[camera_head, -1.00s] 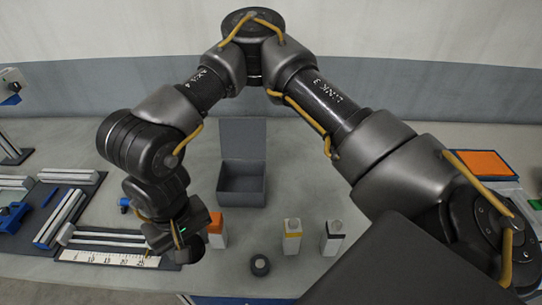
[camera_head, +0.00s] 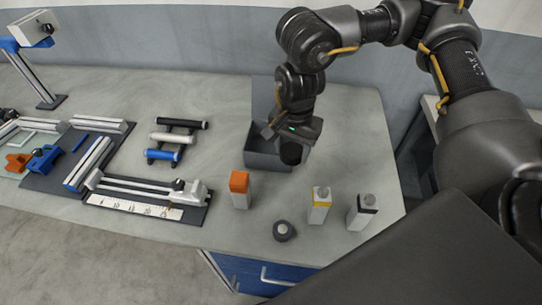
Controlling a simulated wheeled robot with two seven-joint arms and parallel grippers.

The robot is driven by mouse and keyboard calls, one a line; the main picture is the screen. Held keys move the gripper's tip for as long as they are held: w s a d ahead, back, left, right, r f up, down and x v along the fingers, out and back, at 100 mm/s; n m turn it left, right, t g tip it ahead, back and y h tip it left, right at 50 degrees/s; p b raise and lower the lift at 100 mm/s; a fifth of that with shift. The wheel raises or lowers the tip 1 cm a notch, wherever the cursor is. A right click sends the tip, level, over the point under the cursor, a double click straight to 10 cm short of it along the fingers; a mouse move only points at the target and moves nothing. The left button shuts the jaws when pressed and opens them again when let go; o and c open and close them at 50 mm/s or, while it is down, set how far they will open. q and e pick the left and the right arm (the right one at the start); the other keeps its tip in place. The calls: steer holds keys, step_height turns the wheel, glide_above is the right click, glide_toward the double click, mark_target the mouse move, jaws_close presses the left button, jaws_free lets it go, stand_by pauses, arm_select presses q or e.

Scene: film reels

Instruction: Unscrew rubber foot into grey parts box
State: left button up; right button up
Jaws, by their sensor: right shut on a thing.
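The grey parts box (camera_head: 264,161) stands open on the table with its lid raised at the back. My right gripper (camera_head: 290,138) is over the right part of the box and hides some of it. It is shut on a dark, short cylindrical piece (camera_head: 291,153), which looks like the rubber foot and hangs just below the jaws. Its lower end is seen against the box's front right corner; I cannot tell whether it touches the box. My left gripper is not in view.
A splicer with a ruler strip (camera_head: 135,206) and a rack of rollers (camera_head: 175,139) lie left.

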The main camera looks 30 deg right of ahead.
steer(key=shift+s+d+f+m, duration=0.1)
steer(key=shift+d+m, duration=0.25)
steer(key=shift+d, duration=0.15)
steer(key=shift+s+d+f+m, duration=0.1)
steer(key=shift+d+m, duration=0.25)
steer(key=shift+d, duration=0.35)
steer(key=w+f+p, duration=0.2)
steer(key=w+f, duration=0.2)
steer(key=w, duration=0.5)
glide_above(271, 152)
steer(key=s, duration=0.1)
step_height(271, 152, down, 5)
steer(key=shift+s+r, duration=0.1)
steer(key=shift+w+f, duration=0.4)
steer(key=shift+f, duration=0.2)
step_height(271, 152, down, 3)
steer(key=shift+w+r+p, duration=0.1)
steer(key=shift+p, duration=0.45)
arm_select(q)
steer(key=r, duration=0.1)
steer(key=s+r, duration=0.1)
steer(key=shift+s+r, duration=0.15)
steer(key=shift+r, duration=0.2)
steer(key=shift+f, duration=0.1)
